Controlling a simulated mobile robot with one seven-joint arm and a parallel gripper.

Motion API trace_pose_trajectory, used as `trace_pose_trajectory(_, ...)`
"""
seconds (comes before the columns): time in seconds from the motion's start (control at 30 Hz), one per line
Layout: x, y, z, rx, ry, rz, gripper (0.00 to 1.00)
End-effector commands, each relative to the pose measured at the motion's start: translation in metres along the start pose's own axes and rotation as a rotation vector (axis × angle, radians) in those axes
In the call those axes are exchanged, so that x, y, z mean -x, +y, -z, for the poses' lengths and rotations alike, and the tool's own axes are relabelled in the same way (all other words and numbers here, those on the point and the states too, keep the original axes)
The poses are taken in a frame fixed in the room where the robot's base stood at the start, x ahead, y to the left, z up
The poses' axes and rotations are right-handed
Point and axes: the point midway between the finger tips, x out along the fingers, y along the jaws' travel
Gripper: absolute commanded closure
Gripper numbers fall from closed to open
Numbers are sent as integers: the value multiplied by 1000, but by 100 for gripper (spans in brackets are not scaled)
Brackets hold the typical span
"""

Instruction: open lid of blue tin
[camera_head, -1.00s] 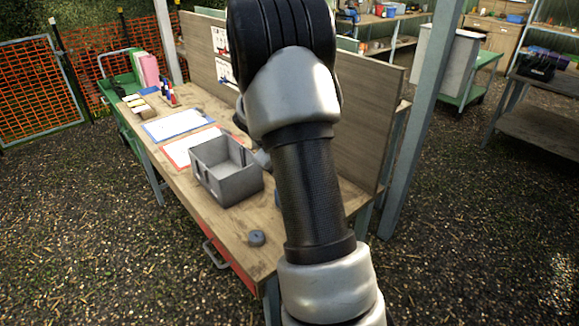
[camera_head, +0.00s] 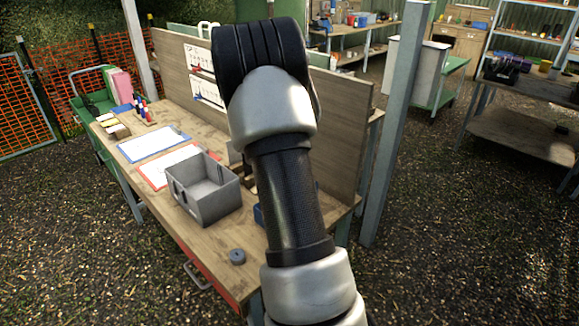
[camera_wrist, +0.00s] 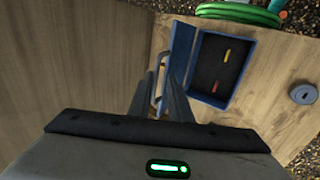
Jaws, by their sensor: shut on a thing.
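The blue tin (camera_wrist: 209,97) sits on the wooden bench in the wrist view, its dark inside showing with a red and a yellow piece in it. Its blue lid (camera_wrist: 181,48) stands raised along the tin's left side. A pale metal handle (camera_wrist: 153,84) is on the lid's outer side. My gripper (camera_wrist: 158,88) is shut on this handle, its dark fingers on both sides. In the head view, my arm hides most of the tin, and only a blue sliver (camera_head: 259,215) shows. The gripper is mostly hidden there.
A grey open bin (camera_head: 205,205) stands left of my arm on the bench. A round grey piece (camera_head: 237,257) lies near the front edge. A tall wooden panel (camera_head: 340,130) backs the bench. A green hose coil (camera_wrist: 240,12) lies beyond the tin.

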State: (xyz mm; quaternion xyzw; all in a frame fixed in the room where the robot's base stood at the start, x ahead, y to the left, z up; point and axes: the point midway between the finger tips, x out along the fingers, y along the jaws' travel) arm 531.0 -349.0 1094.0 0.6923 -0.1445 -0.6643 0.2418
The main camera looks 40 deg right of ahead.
Motion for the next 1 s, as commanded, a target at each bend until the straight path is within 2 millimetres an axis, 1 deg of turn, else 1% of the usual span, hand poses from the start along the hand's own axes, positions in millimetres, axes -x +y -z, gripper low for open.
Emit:
trace_pose_trajectory(0.03, -3, 3, -2, 1, -3, -4, 100)
trace_pose_trajectory(0.47, -5, 3, -4, 1, -7, -2, 100)
trace_pose_trajectory(0.5, -5, 3, -4, 1, -7, -2, 80)
trace_pose_trajectory(0.53, -5, 3, -4, 1, -7, -2, 75)
trace_pose_trajectory(0.83, -2, 2, -2, 0, -4, 0, 75)
trace_pose_trajectory(0.93, 5, 2, -1, 0, -2, -1, 75)
trace_pose_trajectory(1.0, 14, 2, 0, 0, -1, -1, 75)
